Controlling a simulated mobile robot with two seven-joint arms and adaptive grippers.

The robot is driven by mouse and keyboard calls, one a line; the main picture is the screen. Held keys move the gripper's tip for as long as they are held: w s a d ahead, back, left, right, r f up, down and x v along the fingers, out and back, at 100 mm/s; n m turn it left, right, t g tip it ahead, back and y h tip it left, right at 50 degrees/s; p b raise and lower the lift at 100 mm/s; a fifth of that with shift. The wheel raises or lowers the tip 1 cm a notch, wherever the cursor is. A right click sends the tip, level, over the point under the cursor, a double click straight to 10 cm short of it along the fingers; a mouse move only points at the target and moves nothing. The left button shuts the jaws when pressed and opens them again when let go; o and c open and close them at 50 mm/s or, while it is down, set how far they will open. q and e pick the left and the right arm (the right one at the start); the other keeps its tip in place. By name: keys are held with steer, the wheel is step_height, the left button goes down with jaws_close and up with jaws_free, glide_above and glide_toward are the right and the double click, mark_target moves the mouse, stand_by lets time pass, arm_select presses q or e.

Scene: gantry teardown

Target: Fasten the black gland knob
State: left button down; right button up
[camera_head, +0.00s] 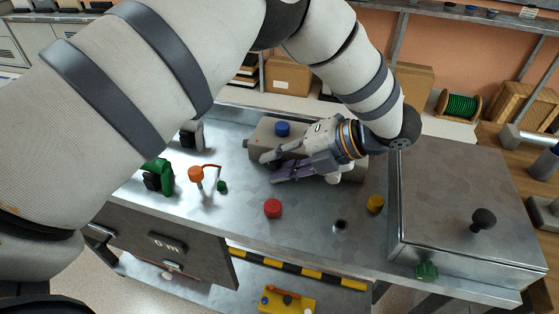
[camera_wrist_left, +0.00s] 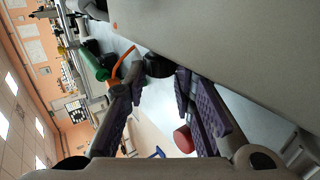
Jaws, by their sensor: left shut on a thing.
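The black gland knob (camera_wrist_left: 158,66) shows in the left wrist view between my fingertips, close against the side of a beige-grey housing (camera_wrist_left: 225,40). My left gripper (camera_wrist_left: 155,88) has its purple-padded fingers shut on the knob. In the head view my left gripper (camera_head: 268,169) reaches in from the right along the front of the housing (camera_head: 262,135). The knob itself is hidden or too small to make out there. I cannot tell how far it is screwed in. My right gripper is not in view.
A blue knob (camera_head: 283,129) tops the housing. Red (camera_head: 272,208) and yellow (camera_head: 375,204) knobs, an orange-topped post (camera_head: 196,174) and a green clamp-like part (camera_head: 158,174) stand on the metal bench. A lidded metal box (camera_head: 455,200) with a black handle is at right.

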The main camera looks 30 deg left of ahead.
arm_select(q)
steer(key=shift+y, duration=0.3)
steer(key=c, duration=1.6)
jaws_free()
